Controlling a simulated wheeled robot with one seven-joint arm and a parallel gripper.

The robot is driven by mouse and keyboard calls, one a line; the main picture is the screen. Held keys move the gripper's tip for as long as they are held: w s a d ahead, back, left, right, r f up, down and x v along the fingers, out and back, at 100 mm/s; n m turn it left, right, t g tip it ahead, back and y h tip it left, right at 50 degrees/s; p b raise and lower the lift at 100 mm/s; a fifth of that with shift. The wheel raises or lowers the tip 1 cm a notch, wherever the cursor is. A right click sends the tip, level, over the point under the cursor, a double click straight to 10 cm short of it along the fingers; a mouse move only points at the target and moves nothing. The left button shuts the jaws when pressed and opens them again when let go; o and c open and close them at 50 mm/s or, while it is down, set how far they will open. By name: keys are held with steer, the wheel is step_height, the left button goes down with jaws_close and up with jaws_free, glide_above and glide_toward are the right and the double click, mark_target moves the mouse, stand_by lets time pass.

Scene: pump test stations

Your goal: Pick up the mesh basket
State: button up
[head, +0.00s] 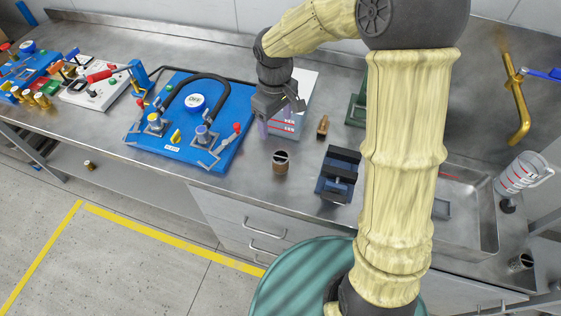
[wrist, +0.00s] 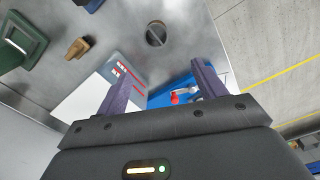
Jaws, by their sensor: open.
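A small brown open-topped cylinder (head: 281,164), likely the mesh basket, stands upright on the steel counter near its front edge. In the wrist view its round dark opening (wrist: 156,34) shows beyond the fingertips. My gripper (head: 281,112) is behind the basket and above the counter, apart from it, in front of a white panel with red markings. In the wrist view my gripper (wrist: 166,74) is open, with nothing between its two purple fingers. The mesh of the basket is too small to make out clearly.
A blue pump board (head: 225,113) with a black hose lies left of the basket. A small brown part (head: 323,126) and a dark blue block (head: 339,175) stand to its right. A sink (head: 465,205), a measuring jug (head: 520,173) and another dark cylinder (head: 520,262) are further right.

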mark_target(280, 155)
step_height(280, 155, down, 12)
steer(key=shift+f+p, duration=0.15)
steer(key=shift+p, duration=0.25)
steer(key=shift+d+f, duration=0.1)
steer(key=f, duration=0.2)
steer(key=f+p, duration=0.1)
steer(key=f, duration=0.1)
steer(key=shift+s+d, duration=0.1)
steer(key=shift+d, duration=0.25)
steer(key=shift+f, duration=0.5)
steer(key=shift+c, duration=0.2)
steer(key=c, duration=1)
